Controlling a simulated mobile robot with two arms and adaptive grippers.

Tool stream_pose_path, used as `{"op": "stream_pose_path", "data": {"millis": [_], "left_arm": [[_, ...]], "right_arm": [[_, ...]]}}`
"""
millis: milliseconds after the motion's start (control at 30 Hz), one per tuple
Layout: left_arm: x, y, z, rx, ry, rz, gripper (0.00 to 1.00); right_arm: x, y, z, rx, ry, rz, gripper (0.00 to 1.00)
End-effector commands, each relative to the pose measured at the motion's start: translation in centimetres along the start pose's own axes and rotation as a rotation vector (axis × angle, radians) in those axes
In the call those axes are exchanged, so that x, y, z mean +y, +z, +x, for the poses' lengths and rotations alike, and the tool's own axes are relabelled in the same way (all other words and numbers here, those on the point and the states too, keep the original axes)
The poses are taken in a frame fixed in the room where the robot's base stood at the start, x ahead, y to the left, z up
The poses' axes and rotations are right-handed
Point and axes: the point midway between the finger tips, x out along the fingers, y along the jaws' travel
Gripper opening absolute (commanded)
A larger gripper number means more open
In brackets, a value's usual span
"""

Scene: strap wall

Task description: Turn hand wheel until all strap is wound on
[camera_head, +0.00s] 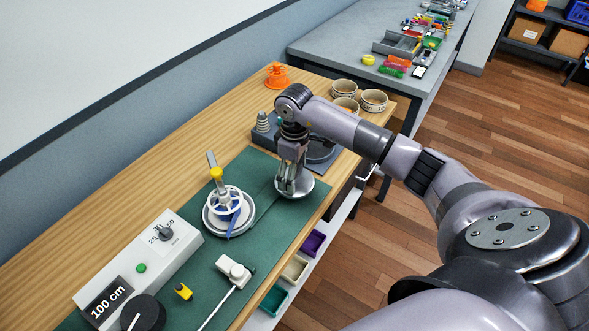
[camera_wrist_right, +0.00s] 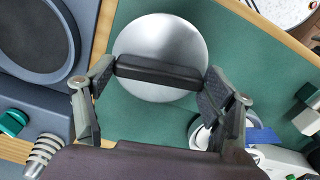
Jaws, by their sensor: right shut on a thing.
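My right gripper (camera_head: 291,188) points down over a silver disc (camera_head: 308,185) on the green mat. In the right wrist view its two fingers (camera_wrist_right: 160,85) are at the ends of a black bar (camera_wrist_right: 160,70) lying across the silver disc (camera_wrist_right: 165,38), shut on that bar. I cannot tell whether this disc and bar are the hand wheel. A white spoked wheel (camera_head: 241,203) stands to its left on a round base, with a blue strap (camera_head: 234,222) at it. Part of the blue strap (camera_wrist_right: 262,136) shows in the wrist view. My left gripper is not in view.
A white control box (camera_head: 180,245) with a "100 cm" display is at the lower left of the green mat (camera_head: 205,275). Round tins (camera_head: 374,99) and an orange spool (camera_head: 277,75) stand behind.

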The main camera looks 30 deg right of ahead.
Motion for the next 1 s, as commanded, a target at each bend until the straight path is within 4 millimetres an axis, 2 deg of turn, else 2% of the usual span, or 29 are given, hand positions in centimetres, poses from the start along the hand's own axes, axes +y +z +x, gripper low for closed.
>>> {"op": "stream_pose_path", "data": {"millis": [267,300,567,867,1000], "left_arm": [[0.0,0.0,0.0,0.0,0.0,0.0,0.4],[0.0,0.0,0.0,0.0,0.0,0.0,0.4],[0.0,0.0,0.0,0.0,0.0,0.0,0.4],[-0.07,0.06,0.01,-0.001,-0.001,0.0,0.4],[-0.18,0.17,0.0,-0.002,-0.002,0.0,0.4]], "right_arm": [[0.13,-0.06,-0.13,0.003,0.003,0.001,0.49],[0.13,-0.05,-0.13,0.003,0.003,0.001,0.78],[0.06,-0.03,-0.07,0.001,0.002,0.0,0.95],[0.02,-0.01,-0.03,0.001,0.001,0.0,0.97],[0.02,-0.09,-0.76,0.003,0.001,-0.001,0.97]]}}
